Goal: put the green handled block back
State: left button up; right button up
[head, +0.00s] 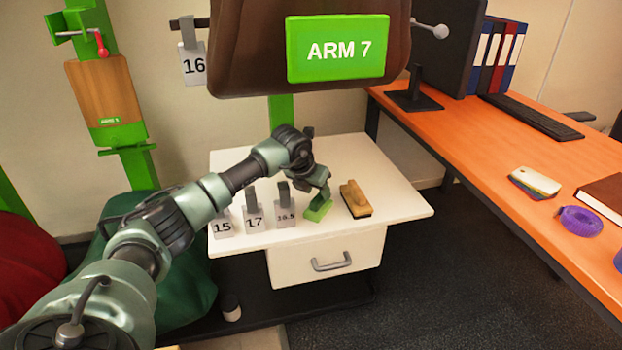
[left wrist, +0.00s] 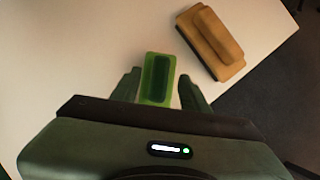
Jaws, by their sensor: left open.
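The green handled block (head: 318,211) sits on the white cabinet top (head: 395,200), near its front edge. It has a bright green base and a darker green handle, best seen in the left wrist view (left wrist: 157,75). My left gripper (head: 322,194) points down over the block. In the left wrist view the gripper (left wrist: 160,90) is open, with one finger on each side of the block. I cannot tell whether the fingers touch it. In the head view the gripper hides the top of the block. My right gripper is not in view.
A tan handled brush-like block (head: 355,198) lies close to the right. Grey handled gauges marked 15 (head: 222,227), 17 (head: 254,218) and one less legible (head: 286,214) stand to the left. A brown panel with a green "ARM 7" sign (head: 338,48) hangs above.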

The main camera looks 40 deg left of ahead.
pick_arm(q)
jog(key=v, duration=0.7)
jog(key=s+d+r+n+t+h, duration=0.1)
jog(key=d+n+t+h, duration=0.15)
jog(key=d+h, duration=0.85)
jog(key=s+d+r+n+t+h, duration=0.15)
jog(key=d+t, duration=0.25)
jog(key=d, duration=1.5)
jog(key=s+a+f+n+y, duration=0.5)
jog(key=a+f+n+y, duration=0.15)
jog(key=f+n, duration=0.45)
jog(key=s+a+f+n+y, duration=0.5)
jog(key=f+n+y, duration=0.25)
jog(key=n, duration=0.55)
jog(key=s+d+f+n+g+h, duration=0.1)
jog(key=s+d+f+n+g, duration=0.1)
jog(key=s+f+g, duration=0.2)
jog(key=s+d+f+n+g+h, duration=0.1)
jog(key=s+f+n+g, duration=0.2)
jog(key=s+f, duration=0.8)
jog(key=s+g+p, duration=0.1)
jog(key=s+g, duration=0.1)
jog(key=s, duration=0.6)
jog(key=shift+s+d+f, duration=0.35)
jog(key=shift+d, duration=0.05)
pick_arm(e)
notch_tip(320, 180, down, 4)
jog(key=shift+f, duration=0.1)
